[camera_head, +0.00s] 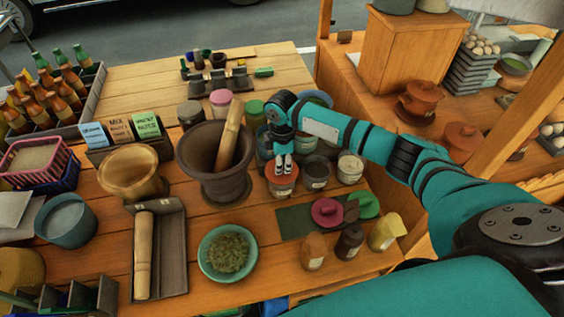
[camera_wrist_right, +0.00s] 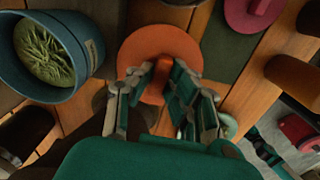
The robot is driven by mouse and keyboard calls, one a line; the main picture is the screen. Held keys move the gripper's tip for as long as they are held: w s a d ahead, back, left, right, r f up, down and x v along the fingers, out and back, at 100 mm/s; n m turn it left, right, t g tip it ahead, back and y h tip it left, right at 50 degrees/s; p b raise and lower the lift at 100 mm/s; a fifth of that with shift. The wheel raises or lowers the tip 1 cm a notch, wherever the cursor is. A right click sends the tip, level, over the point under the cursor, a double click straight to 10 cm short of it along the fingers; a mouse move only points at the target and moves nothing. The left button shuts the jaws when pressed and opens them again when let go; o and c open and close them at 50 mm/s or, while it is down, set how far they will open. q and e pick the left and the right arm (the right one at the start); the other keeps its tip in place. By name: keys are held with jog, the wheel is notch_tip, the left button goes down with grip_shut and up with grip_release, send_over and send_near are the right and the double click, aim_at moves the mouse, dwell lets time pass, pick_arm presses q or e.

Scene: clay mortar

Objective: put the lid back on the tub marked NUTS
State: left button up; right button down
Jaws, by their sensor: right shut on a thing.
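My right gripper (camera_head: 284,173) is shut on the knob of an orange lid. The lid (camera_wrist_right: 150,50) shows as a round disc in the right wrist view, with the fingertips (camera_wrist_right: 175,85) at its knob. In the head view the lid is at or just over a labelled tub (camera_head: 283,187) in the front row behind the green mat. I cannot tell whether it is seated. The label is too small to read, so I cannot confirm NUTS. An open grey tub (camera_head: 315,174) and a pale tub (camera_head: 350,168) stand to its right. My left gripper is not in view.
A tall mortar with a pestle (camera_head: 228,138) stands close left of the gripper. A magenta lid (camera_head: 326,212) and a green lid (camera_head: 366,205) lie on the dark green mat (camera_head: 293,223). Small bottles (camera_head: 349,243) and a bowl of herbs (camera_head: 228,252) are in front.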

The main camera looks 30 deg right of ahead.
jog(key=shift+p, duration=0.35)
dwell(0.6)
dwell(0.3)
jog(key=c, duration=0.7)
grip_release()
jog(key=shift+r+p, duration=3.5)
jog(key=shift+p, duration=0.25)
grip_shut()
